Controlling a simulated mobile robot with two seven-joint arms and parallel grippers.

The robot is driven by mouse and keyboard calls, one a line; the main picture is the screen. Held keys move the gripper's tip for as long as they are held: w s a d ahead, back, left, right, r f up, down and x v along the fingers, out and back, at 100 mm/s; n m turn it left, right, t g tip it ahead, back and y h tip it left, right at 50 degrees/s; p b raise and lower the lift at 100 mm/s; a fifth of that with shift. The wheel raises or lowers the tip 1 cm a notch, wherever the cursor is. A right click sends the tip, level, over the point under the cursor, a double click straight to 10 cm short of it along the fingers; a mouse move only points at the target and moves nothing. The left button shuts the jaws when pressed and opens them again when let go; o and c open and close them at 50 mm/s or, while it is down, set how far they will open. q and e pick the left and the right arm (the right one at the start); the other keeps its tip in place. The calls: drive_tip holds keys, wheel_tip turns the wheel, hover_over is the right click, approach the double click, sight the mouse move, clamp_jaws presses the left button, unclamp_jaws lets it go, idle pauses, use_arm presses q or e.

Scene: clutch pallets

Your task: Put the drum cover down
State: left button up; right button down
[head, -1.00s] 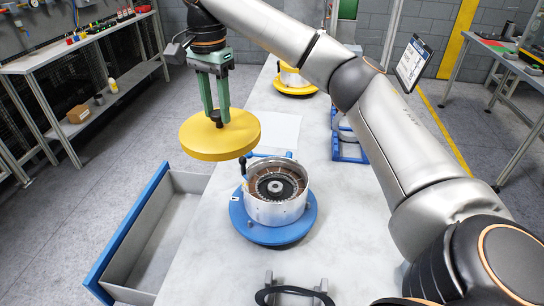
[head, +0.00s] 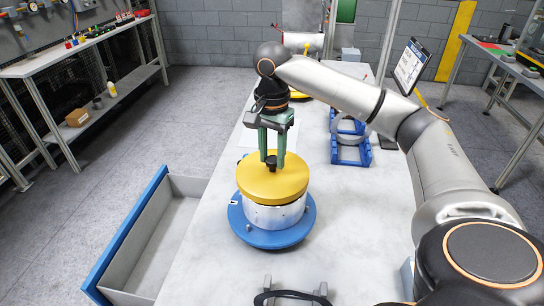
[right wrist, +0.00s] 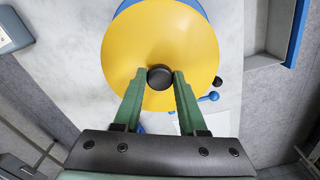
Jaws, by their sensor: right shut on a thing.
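The drum cover (head: 262,180) is a yellow disc with a black knob (right wrist: 160,77) at its centre. In the head view it lies level over the silver drum (head: 277,215), hiding the drum's open top. I cannot tell whether it rests fully on the rim. The drum stands on a round blue base (head: 270,239) on the bench. My right gripper (head: 272,162) points down with its green fingers shut on the knob. The right wrist view shows the same fingers (right wrist: 160,80) on either side of the knob. My left gripper is out of view.
An open grey drawer with a blue front (head: 125,235) juts out left of the bench (head: 372,240). A blue stand (head: 350,150) is behind on the right. A dark curved part on grey supports (head: 290,297) is at the near edge. The bench right of the drum is clear.

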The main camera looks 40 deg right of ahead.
sight(272, 159)
drive_tip(key=shift+f, duration=0.45)
drive_tip(key=shift+f, duration=0.1)
drive_tip(key=shift+f, duration=0.25)
drive_tip(key=shift+c, duration=2.3)
unclamp_jaws()
wheel_tip(272, 159, up, 13)
drive_tip(key=shift+f, duration=0.15)
